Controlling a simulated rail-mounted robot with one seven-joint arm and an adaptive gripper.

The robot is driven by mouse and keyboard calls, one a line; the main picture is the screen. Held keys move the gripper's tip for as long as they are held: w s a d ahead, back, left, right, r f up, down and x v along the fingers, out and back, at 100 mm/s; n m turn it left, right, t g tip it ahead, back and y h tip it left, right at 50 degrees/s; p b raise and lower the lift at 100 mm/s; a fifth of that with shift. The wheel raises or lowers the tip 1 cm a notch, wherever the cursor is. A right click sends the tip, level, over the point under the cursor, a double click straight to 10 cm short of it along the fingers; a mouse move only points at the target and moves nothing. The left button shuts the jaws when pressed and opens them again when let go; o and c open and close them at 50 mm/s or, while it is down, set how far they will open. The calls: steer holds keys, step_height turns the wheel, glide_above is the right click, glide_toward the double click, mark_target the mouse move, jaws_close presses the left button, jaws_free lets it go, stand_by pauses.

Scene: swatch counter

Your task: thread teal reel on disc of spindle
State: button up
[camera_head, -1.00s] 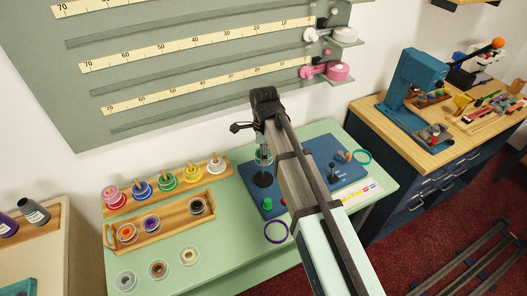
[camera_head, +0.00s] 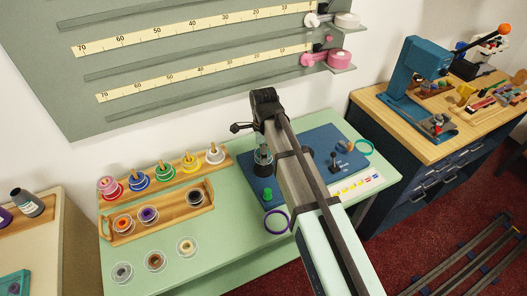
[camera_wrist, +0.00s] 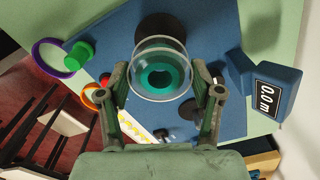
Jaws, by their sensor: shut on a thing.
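The teal reel (camera_wrist: 180,76), with clear round flanges, is between the fingertips of my gripper (camera_wrist: 160,92) in the wrist view. My gripper is shut on it. The reel's centre hole looks dark. The dark disc of the spindle (camera_wrist: 160,25) shows partly beyond the reel, with the reel overlapping its near edge in the picture. I cannot tell whether the spindle's pin is inside the hole, or the gap between reel and disc. In the head view my arm hides most of this spot, and a dark piece (camera_head: 263,158) shows beside it.
The blue base (camera_wrist: 225,122) carries a green knob (camera_wrist: 80,54) and a box with a readout (camera_wrist: 275,90). A purple ring (camera_head: 276,220) lies near the base. Racked reels (camera_head: 163,173), a wooden tray (camera_head: 170,220) and several loose reels (camera_head: 155,261) stand to the left.

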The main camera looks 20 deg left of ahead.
steer(key=shift+f+b, duration=0.5)
steer(key=shift+f, duration=0.8)
stand_by(0.4)
steer(key=o, duration=1.2)
steer(key=shift+c, duration=0.2)
steer(key=shift+r+p, duration=2.4)
steer(key=shift+r, duration=1.15)
steer(key=shift+f, duration=0.1)
